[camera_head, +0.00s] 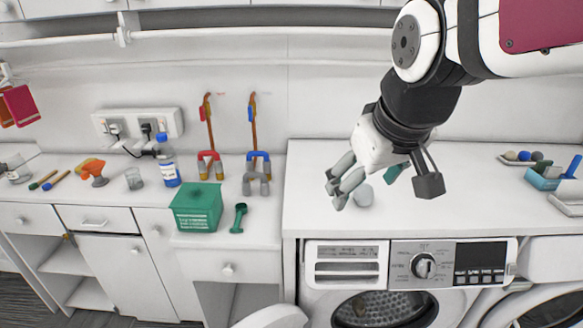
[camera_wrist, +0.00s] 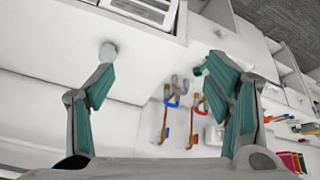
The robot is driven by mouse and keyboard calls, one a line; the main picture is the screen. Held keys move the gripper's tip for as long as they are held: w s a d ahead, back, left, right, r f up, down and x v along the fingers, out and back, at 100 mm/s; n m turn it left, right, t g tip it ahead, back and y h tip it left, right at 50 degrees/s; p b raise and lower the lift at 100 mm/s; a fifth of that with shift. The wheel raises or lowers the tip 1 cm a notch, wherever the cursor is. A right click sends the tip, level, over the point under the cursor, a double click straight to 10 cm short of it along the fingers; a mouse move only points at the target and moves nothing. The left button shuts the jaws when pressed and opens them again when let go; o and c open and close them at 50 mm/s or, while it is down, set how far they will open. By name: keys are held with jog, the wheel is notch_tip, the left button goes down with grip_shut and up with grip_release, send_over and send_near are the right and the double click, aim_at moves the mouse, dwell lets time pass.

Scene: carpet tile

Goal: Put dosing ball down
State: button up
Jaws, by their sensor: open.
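The dosing ball (camera_head: 364,195) is a small pale grey round thing resting on the white top of the washing machine (camera_head: 450,200), near its front edge. It also shows in the wrist view (camera_wrist: 108,53), just beyond the tip of the left-hand finger. My gripper (camera_head: 362,187) is over the washer top with its fingers spread wide. Nothing is held between them. In the wrist view the gripper (camera_wrist: 161,68) shows teal pads and a wide gap. Whether the left-hand fingertip touches the ball cannot be told.
A green box (camera_head: 196,207) and a green scoop (camera_head: 238,218) stand on the left counter. A tray with coloured balls (camera_head: 525,157) and a blue basket (camera_head: 543,178) are at the right. The washer top between is clear.

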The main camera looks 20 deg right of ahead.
jog(key=s+a+m, duration=0.1)
jog(key=s+a, duration=0.1)
jog(key=s, duration=0.7)
jog(key=shift+a+f+y, duration=0.35)
jog(key=shift+f+y, duration=0.05)
jog(key=shift+f, duration=0.05)
